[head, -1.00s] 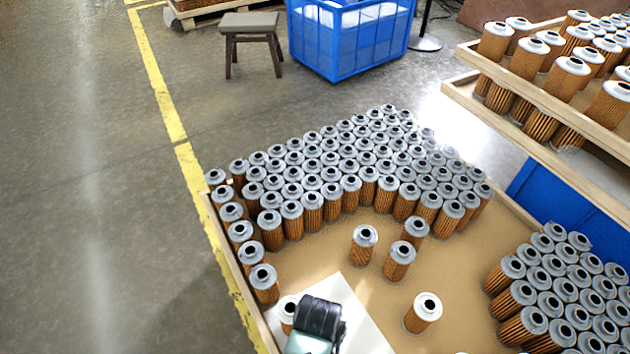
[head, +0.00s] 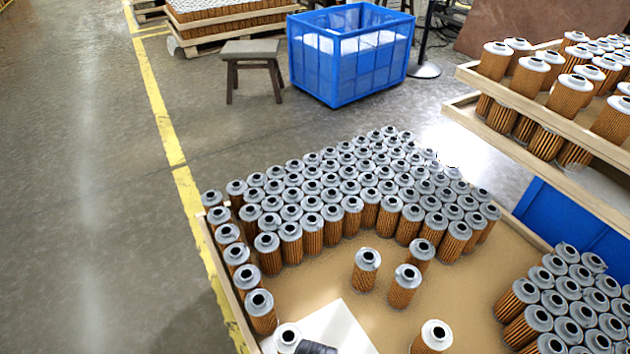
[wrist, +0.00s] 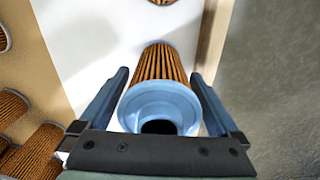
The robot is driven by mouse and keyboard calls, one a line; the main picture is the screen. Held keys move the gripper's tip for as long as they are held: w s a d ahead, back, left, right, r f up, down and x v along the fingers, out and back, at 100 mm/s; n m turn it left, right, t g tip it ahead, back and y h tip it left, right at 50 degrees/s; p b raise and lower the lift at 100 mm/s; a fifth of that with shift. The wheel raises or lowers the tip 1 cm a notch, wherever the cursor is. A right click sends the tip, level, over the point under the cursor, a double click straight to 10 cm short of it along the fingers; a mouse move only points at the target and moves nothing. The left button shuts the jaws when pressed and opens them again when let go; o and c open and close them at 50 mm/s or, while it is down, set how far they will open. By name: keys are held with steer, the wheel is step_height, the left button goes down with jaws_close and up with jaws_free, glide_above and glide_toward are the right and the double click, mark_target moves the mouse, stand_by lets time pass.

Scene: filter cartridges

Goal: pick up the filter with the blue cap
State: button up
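The filter with the blue cap (wrist: 160,102) has an orange-brown pleated body and a pale blue cap with a dark centre hole. In the wrist view it is between the two fingers of my gripper (wrist: 160,76), its cap towards the camera. The fingers are spread, one on each side, with narrow gaps to the cap. In the head view a light-capped filter (head: 288,337), apparently the same one, stands by the white sheet at the bottom. Only a dark part of my gripper shows beside it there; the fingers are out of that view.
Many grey-capped filters (head: 330,185) stand packed behind, with a row along the tray's left wall (head: 222,280). Some stand loose (head: 404,285), and one (head: 433,338) is to the right. Another packed group (head: 565,310) is at right. The white sheet (head: 335,330) is mostly clear.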

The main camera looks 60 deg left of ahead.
steer(key=c, duration=1.2)
